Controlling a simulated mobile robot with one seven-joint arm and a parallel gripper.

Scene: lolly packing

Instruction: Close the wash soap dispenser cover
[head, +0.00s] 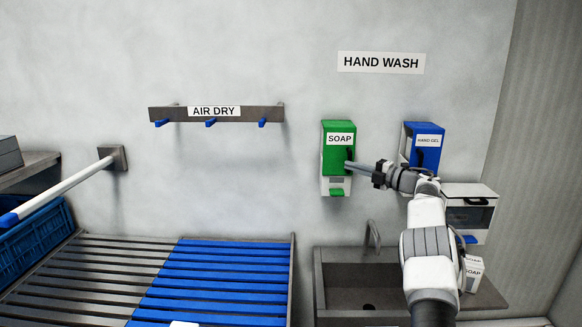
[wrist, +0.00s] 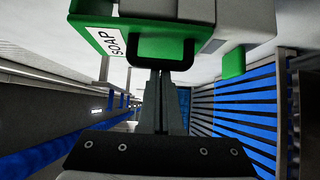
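The soap dispenser (head: 333,186) hangs on the wall, with a white body and a green cover (head: 335,127) labelled SOAP. In the head view the cover looks down over the body, but I cannot tell whether it is fully flush. In the wrist view the green cover (wrist: 127,38) fills the top, with a black handle (wrist: 190,52) on its face. My gripper (head: 350,166) is at the handle from the right. In the wrist view its fingers (wrist: 161,76) lie close together with their tips at the handle's bar. I see no handle bar clamped between them.
A blue hand gel dispenser (head: 426,157) hangs just right of the soap one, close behind my arm. A sink (head: 330,280) with a tap (head: 373,236) lies below. A white box unit (head: 470,194) is at the right. The wall left of the soap dispenser is clear up to the air dry rack (head: 180,114).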

